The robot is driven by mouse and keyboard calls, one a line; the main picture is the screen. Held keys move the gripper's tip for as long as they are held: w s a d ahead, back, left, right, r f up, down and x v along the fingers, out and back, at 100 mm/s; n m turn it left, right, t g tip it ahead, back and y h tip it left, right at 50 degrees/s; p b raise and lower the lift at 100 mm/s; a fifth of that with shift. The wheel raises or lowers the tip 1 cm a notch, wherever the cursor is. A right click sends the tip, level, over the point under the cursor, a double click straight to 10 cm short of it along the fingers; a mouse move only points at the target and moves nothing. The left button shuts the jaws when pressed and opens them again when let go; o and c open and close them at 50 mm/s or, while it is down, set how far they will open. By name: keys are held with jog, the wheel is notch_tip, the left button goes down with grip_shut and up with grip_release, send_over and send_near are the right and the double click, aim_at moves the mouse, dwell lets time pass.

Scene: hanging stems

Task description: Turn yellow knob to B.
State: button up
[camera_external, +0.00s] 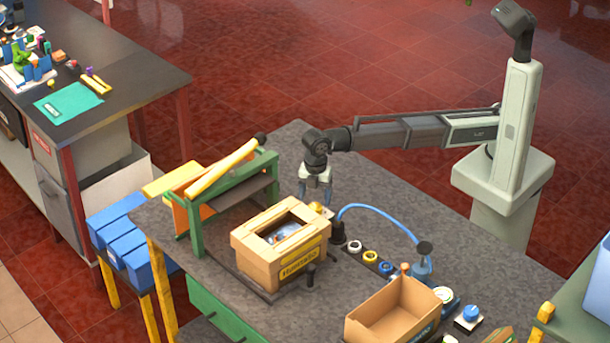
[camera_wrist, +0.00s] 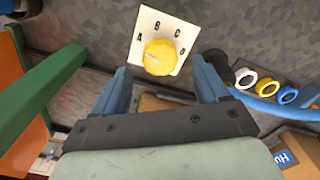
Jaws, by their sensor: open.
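The yellow knob (camera_wrist: 160,57) sits on a white square plate (camera_wrist: 143,24) marked A, B, C and D. A pale mark shows on the knob's left side, seemingly toward A; its exact direction is hard to tell. In the external view the yellow knob (camera_external: 316,206) is small and partly hidden by my fingers. My gripper (camera_external: 315,203) points down over it. In the wrist view my gripper (camera_wrist: 160,66) is open, with one blue finger to each side of the knob and gaps between; contact is not visible.
A wooden box (camera_external: 283,275) stands in front of the knob. A green frame (camera_external: 195,225) with a yellow bar is left. A blue hose (camera_external: 385,211) and several coloured rings (camera_external: 370,257) lie right. An open carton (camera_external: 395,315) is at the front.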

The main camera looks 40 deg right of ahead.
aim_at(315, 206)
jog(key=shift+f, duration=1.75)
jog(key=c, duration=1)
